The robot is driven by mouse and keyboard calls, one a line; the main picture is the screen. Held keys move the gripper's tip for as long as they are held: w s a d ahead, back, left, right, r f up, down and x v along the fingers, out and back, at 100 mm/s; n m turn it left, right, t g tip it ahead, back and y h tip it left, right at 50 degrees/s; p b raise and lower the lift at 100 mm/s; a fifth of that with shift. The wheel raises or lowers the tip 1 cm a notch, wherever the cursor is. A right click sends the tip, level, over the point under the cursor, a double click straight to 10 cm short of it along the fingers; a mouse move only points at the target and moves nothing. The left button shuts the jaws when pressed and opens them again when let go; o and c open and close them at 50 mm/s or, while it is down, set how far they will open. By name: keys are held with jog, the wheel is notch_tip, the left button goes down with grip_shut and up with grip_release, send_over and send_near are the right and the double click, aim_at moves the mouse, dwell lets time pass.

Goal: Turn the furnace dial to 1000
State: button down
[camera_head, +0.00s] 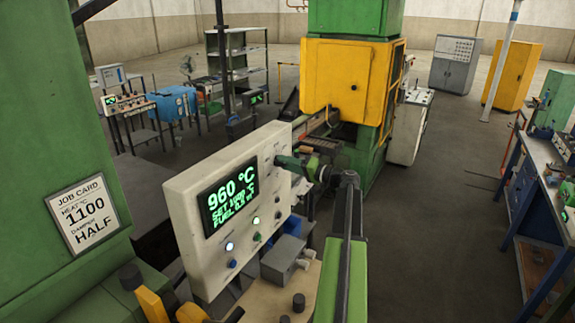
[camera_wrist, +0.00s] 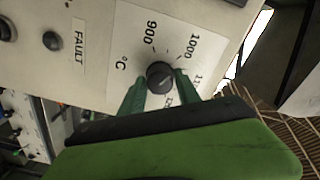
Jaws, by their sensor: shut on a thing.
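The furnace dial (camera_wrist: 160,76) is a small black knob on a white scale plate in the wrist view. The scale shows 900, 1000 and a partly hidden higher number beyond it. A faint light mark on the knob seems to point up and right, towards the 1000 side, but I cannot read it exactly. My gripper (camera_wrist: 159,86) has its green fingers shut on the knob from both sides. In the head view my gripper (camera_head: 283,163) meets the right part of the white control panel (camera_head: 184,224) and hides the knob. The panel's screen (camera_head: 229,198) reads 960 °C; its smaller set line is hard to read.
A job card (camera_head: 82,213) at left says heat 1100 and damper half. Lit buttons (camera_head: 257,237) sit below the screen. A grey box (camera_head: 283,258) stands under the panel. A yellow and green furnace (camera_head: 340,78) stands behind. The floor at right is open before a workbench (camera_head: 545,200).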

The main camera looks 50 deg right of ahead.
jog(key=c, duration=0.9)
grip_release()
jog(key=shift+o, duration=0.2)
jog(key=v, duration=1.7)
jog(key=shift+s, duration=0.2)
jog(key=shift+f, duration=0.1)
